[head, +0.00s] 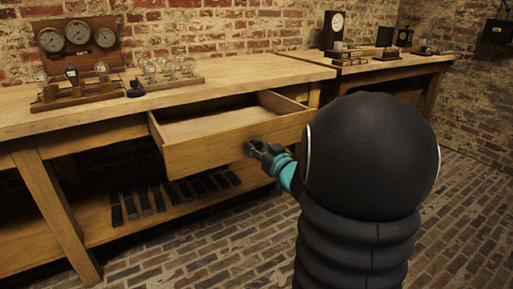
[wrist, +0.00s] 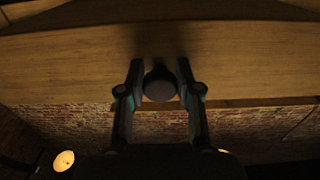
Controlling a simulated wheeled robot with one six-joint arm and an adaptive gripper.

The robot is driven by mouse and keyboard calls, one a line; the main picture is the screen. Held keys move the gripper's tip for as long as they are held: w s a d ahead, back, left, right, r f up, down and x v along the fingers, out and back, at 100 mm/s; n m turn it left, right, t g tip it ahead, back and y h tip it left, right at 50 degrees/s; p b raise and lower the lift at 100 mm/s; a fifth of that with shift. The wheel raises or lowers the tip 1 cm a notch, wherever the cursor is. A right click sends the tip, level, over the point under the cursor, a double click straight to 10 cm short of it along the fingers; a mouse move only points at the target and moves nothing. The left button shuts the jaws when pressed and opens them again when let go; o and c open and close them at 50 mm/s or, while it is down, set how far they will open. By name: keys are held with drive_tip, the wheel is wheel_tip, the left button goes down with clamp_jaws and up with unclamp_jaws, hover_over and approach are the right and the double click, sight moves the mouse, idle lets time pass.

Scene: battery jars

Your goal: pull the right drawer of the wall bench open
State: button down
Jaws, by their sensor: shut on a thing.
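The right drawer (head: 210,141) of the wooden wall bench (head: 190,103) stands pulled out in the head view, and its inside looks empty. My gripper (head: 256,149) is at the front of this drawer, and my arm hides part of the area to its right. In the wrist view, a dark round knob (wrist: 160,84) on the drawer front (wrist: 70,65) sits between the two fingers of my gripper (wrist: 160,78). The fingers are shut on the knob.
Gauges on a wooden board (head: 78,36) and racks of small glass items (head: 165,70) stand on the bench top. Several dark tools (head: 170,195) lie on the lower shelf. A second bench with a clock (head: 335,28) stands at the back right. The brick floor (head: 235,235) in front is clear.

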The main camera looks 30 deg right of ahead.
drive_tip(key=c, duration=0.8)
unclamp_jaws()
drive_tip(key=shift+a, duration=0.1)
drive_tip(key=shift+c, duration=0.2)
drive_tip(key=shift+o, duration=0.2)
drive_tip(key=shift+s, duration=0.1)
drive_tip(key=s, duration=1.2)
drive_tip(key=shift+d, duration=0.3)
drive_tip(key=shift+w, duration=0.1)
